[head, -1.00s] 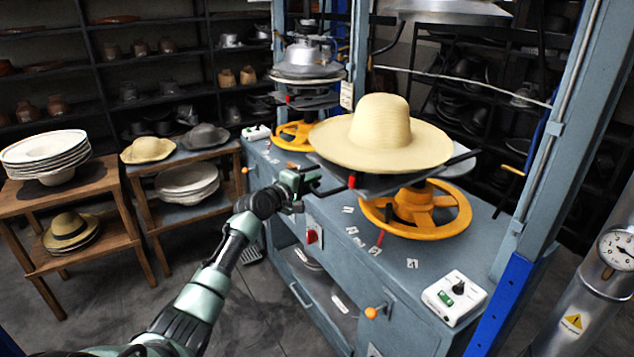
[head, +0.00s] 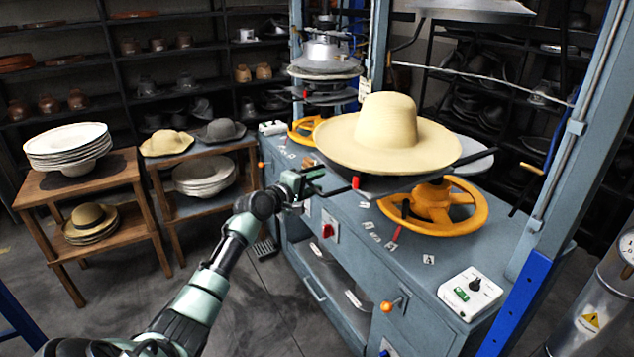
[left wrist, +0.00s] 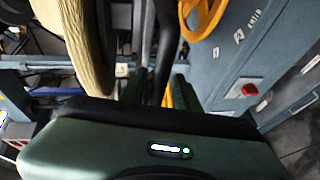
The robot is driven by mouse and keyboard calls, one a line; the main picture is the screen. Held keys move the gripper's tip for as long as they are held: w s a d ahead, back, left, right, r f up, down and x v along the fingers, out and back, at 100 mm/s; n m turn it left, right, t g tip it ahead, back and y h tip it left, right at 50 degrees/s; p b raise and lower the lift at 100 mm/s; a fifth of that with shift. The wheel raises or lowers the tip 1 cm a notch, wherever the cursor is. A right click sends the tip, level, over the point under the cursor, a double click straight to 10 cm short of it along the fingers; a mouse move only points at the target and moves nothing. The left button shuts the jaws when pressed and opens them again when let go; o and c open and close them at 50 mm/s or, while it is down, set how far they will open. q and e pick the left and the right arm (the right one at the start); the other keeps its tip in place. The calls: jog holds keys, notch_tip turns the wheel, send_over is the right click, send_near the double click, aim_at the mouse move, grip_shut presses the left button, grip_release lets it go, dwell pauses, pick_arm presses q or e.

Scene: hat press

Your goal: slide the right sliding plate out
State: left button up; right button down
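The right sliding plate (head: 378,187) is a dark plate with a red-tipped front edge, above the right yellow handwheel (head: 433,203). A wide-brimmed cream straw hat (head: 388,130) sits over it and hides most of it. Plate and hat overhang the wheel to the left. My left gripper (head: 314,181) is at the plate's front-left side. In the left wrist view a dark bar (left wrist: 165,48) of the plate runs down between my left fingers (left wrist: 157,92), which appear shut on it; the contact is partly hidden. The hat's brim is close beside them. My right gripper is out of view.
A second press (head: 322,65) with its own yellow wheel stands behind. A blue post (head: 520,295) and a white control box (head: 470,293) bound the bench (head: 430,268) at right. Wooden tables (head: 90,180) with stacked hats stand left. Floor is open before the bench.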

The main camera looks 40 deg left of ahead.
pick_arm(q)
jog(key=shift+s+r, duration=0.1)
jog(key=shift+s, duration=0.05)
jog(key=s+r+b, duration=0.1)
jog(key=s, duration=0.6)
jog(key=shift+s+r, duration=0.2)
jog(key=shift+s, duration=0.15)
dwell(0.5)
